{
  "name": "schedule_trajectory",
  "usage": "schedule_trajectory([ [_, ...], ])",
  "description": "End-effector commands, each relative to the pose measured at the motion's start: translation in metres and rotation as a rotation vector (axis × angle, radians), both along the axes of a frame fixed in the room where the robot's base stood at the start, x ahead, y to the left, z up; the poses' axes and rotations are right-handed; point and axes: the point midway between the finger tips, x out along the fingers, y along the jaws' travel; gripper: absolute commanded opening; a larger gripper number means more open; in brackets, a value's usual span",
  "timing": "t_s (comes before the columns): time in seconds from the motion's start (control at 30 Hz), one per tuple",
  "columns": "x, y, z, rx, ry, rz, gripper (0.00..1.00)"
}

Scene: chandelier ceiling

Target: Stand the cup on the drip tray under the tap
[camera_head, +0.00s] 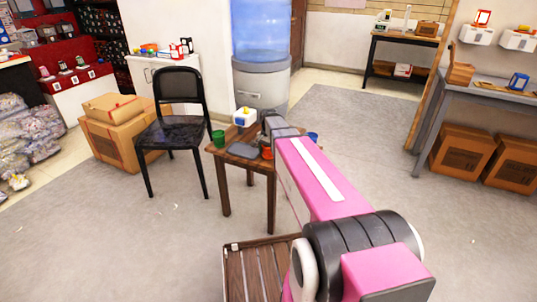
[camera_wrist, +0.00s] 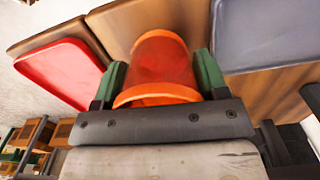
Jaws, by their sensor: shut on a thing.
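An orange cup (camera_wrist: 158,68) is held between the green finger pads of my gripper (camera_wrist: 160,72) in the wrist view. The cup also shows in the head view (camera_head: 267,153), low beside my arm's end at the small wooden table (camera_head: 228,160). I cannot tell whether its base touches the table. A blue-grey tray (camera_wrist: 265,35) lies to the right of the cup in the wrist view, and a red tray (camera_wrist: 62,72) lies to the left. No tap or drip tray is clearly recognisable.
A green cup (camera_head: 218,138) stands at the table's left edge; a blue cup (camera_head: 313,137) is right of my arm. A water cooler (camera_head: 262,82) stands behind the table. A black chair (camera_head: 178,110) is close on the left. Open floor (camera_head: 360,125) lies to the right.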

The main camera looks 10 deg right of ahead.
Motion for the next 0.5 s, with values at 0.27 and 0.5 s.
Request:
schedule_trajectory([
  [0.27, 0.000, 0.000, -0.017, -0.001, -0.001, 0.000, 0.39],
  [0.5, 0.000, 0.000, -0.020, 0.000, 0.000, 0.000, 0.39],
])
